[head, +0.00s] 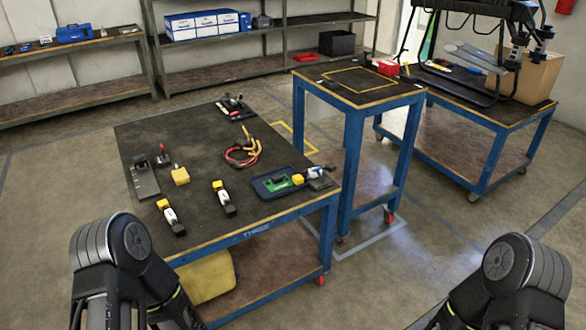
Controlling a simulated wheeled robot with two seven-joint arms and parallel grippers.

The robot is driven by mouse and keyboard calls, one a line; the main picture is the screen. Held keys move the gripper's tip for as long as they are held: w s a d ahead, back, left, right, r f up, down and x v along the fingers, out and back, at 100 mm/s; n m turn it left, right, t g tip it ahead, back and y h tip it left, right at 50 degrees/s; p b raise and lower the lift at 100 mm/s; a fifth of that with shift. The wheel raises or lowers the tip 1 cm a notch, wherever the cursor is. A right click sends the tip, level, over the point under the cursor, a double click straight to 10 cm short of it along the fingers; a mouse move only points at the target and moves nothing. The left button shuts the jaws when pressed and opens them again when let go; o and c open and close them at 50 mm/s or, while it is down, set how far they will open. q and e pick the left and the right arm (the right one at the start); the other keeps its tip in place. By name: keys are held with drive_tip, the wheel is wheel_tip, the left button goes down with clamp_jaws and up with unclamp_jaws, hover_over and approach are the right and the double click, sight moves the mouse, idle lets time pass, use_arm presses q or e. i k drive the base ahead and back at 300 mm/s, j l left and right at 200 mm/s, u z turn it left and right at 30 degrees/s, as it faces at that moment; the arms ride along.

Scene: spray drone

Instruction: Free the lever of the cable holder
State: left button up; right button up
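On the black-topped blue workbench (200,120), a dark clamp-like fixture (235,106) stands at the far edge. At the left side of the same bench is a grey plate (143,179) with a small black fixture at its far end; a small red-topped piece (163,156) stands beside it. I cannot tell which of these is the cable holder, or how its lever stands. A loop of red and yellow cables (243,152) lies on the bench. Only upper parts of my two arms show at the bottom corners; neither gripper is in view.
Another bench (470,115) carries a black frame and cardboard box.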

sight(317, 170)
drive_tip(key=u, duration=0.5)
drive_tip(key=i+l+u, duration=0.2)
drive_tip(key=u, duration=0.2)
drive_tip(key=i+l+u, duration=0.1)
drive_tip(key=l+u, duration=0.3)
drive_tip(key=i+l+u, duration=0.1)
drive_tip(key=l+u, duration=0.3)
drive_tip(key=l, duration=0.65)
drive_tip(key=i+l+u, duration=0.15)
drive_tip(key=l, duration=0.45)
